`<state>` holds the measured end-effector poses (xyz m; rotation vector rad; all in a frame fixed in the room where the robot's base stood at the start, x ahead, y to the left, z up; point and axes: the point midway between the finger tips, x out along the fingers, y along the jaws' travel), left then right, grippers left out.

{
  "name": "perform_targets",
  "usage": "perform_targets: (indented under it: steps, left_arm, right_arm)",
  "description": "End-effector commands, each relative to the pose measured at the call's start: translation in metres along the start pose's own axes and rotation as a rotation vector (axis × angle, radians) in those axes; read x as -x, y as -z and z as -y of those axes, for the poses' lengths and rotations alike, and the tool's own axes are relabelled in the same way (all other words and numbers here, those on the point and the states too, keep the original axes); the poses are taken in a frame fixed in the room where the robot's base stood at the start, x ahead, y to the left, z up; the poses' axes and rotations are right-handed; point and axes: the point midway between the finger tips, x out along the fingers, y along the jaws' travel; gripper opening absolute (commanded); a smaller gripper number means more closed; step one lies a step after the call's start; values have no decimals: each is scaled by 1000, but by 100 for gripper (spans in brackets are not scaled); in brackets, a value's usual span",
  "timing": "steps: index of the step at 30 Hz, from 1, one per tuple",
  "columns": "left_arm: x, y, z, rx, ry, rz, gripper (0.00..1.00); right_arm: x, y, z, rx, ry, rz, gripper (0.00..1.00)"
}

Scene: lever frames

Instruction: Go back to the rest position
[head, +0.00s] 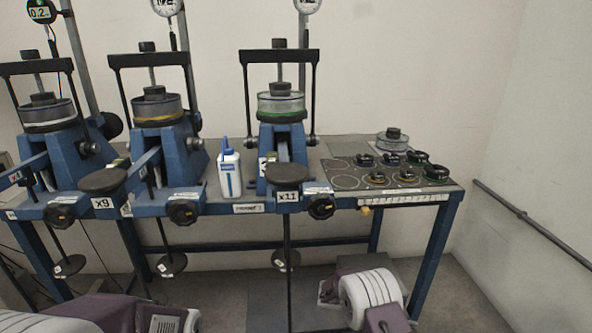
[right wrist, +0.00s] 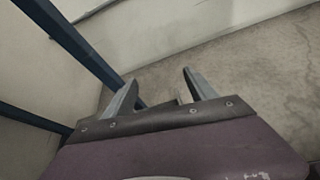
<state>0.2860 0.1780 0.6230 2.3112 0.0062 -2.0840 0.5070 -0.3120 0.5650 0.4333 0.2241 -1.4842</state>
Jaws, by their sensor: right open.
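My right gripper (head: 326,290) is low in front of the bench, below its top and near the right-hand legs. Its fingers are seen small and partly in shadow in the head view. In the right wrist view its two fingers (right wrist: 160,88) stand apart with nothing between them, over bare floor. Purple and white parts of my own body show at the bottom left of the head view, but no left gripper fingers can be made out there.
A blue-framed bench (head: 440,235) carries several lever frames, a white bottle (head: 230,174) and a grey board (head: 345,180) with several ring-shaped parts. Weight hangers (head: 286,262) hang in front. A wall rail (head: 535,226) runs at the right. The grey floor (head: 480,285) at the right is clear.

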Motion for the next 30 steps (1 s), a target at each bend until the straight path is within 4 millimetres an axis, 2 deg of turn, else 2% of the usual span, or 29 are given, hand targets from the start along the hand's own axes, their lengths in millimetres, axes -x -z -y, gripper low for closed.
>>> perform_targets:
  steps: [1, 5, 6, 8, 9, 12, 15, 18, 21, 23, 24, 27, 29, 30]
  left_arm:
    - [26, 3, 0, 0, 0, 0, 61]
    - [75, 8, -2, 0, 0, 0, 61]
    - [96, 10, -2, 0, 0, 0, 61]
    - [131, 14, -3, 0, 0, 0, 61]
    - [154, 16, -3, 0, 0, 0, 61]
    - [207, 22, -4, 0, 0, -1, 61]
    - [250, 26, -5, 0, 0, 0, 61]
    - [285, 30, -6, 0, 0, 0, 61]
    - [313, 32, -6, 0, 0, 0, 61]
    - [315, 33, -6, 0, 0, 0, 61]
    - [310, 32, -6, 0, 0, 0, 61]
    - [304, 31, -6, 0, 0, 1, 61]
    - [304, 31, -6, 0, 0, 1, 61]
    - [304, 31, -6, 0, 0, 1, 61]
  right_arm:
    - [13, -36, -6, -24, 6, -5, 66]
    - [40, -117, -8, -100, 44, -38, 66]
    - [51, -149, -6, -131, 66, -60, 66]
    - [71, -198, 2, -190, 109, -112, 66]
    - [85, -230, 11, -237, 144, -155, 66]
    - [122, -291, 41, -375, 244, -289, 66]
    - [160, -330, 74, -529, 349, -430, 66]
    - [200, -353, 106, -697, 463, -568, 66]
    - [242, -360, 137, -898, 605, -704, 66]
    - [260, -348, 153, -1017, 698, -768, 66]
    - [268, -334, 163, -1089, 759, -798, 66]
    - [281, -308, 179, -1233, 897, -823, 66]
    - [286, -301, 176, -1317, 945, -836, 66]
    - [288, -300, 169, -1365, 956, -851, 66]
